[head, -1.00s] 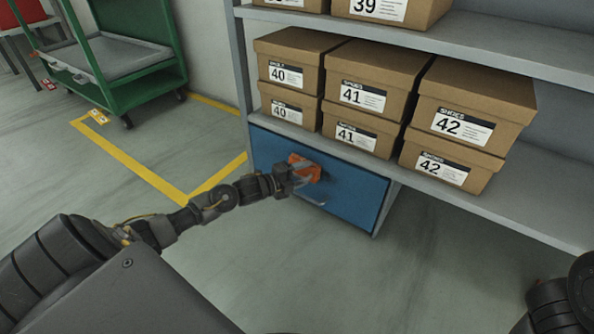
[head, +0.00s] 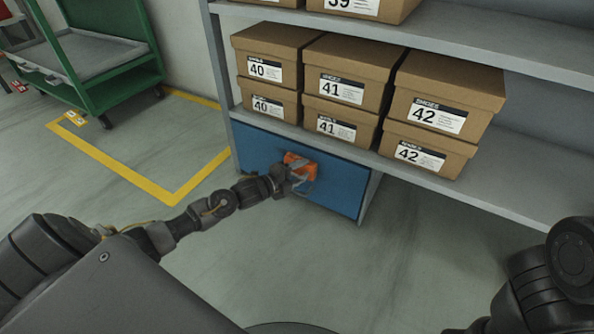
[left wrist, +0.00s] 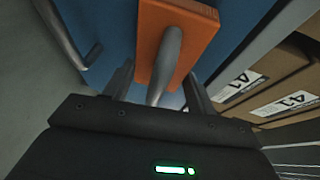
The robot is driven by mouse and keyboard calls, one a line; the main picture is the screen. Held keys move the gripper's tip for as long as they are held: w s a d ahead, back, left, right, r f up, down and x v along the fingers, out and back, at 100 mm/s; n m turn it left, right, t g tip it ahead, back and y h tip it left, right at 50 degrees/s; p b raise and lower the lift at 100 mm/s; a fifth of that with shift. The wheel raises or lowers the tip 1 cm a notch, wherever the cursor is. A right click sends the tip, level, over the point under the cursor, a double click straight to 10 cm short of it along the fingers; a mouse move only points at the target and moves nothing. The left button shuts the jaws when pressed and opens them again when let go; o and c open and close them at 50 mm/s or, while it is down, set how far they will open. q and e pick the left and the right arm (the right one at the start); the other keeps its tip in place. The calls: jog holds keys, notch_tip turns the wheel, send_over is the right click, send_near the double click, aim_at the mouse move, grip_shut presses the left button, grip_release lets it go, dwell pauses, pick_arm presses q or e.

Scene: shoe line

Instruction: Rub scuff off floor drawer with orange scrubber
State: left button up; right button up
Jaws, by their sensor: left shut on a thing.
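The blue floor drawer (head: 341,186) is shut under the lowest shelf, and its front also fills much of the left wrist view (left wrist: 110,25). My left gripper (head: 290,176) is in front of the drawer, shut on the grey handle of the orange scrubber (head: 301,166). In the left wrist view the scrubber (left wrist: 150,50) lies against or very close to the blue front, its handle between the fingers (left wrist: 158,88). The drawer's bar handle (left wrist: 68,40) is beside it. I cannot make out the scuff; the scrubber and gripper cover part of the front. My right gripper is not in view.
Shoe boxes (head: 337,85) marked 40, 41 and 42 stand in stacks on the grey shelf (head: 480,172) above the drawer. A green cart (head: 110,90) stands at the back left. Yellow tape (head: 130,176) marks the floor, which is clear around the drawer.

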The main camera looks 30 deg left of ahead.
aim_at(313, 174)
pick_arm(q)
jog(key=shift+w+d+r+p, duration=0.1)
jog(key=shift+d+p, duration=0.25)
jog(key=shift+d, duration=0.45)
jog(key=shift+d+p, duration=0.3)
jog(key=shift+d, duration=0.65)
jog(key=shift+w+d+p, duration=0.1)
jog(key=shift+d+p, duration=0.45)
jog(key=shift+d, duration=1.35)
jog(key=shift+p, duration=0.4)
jog(key=shift+a, duration=0.15)
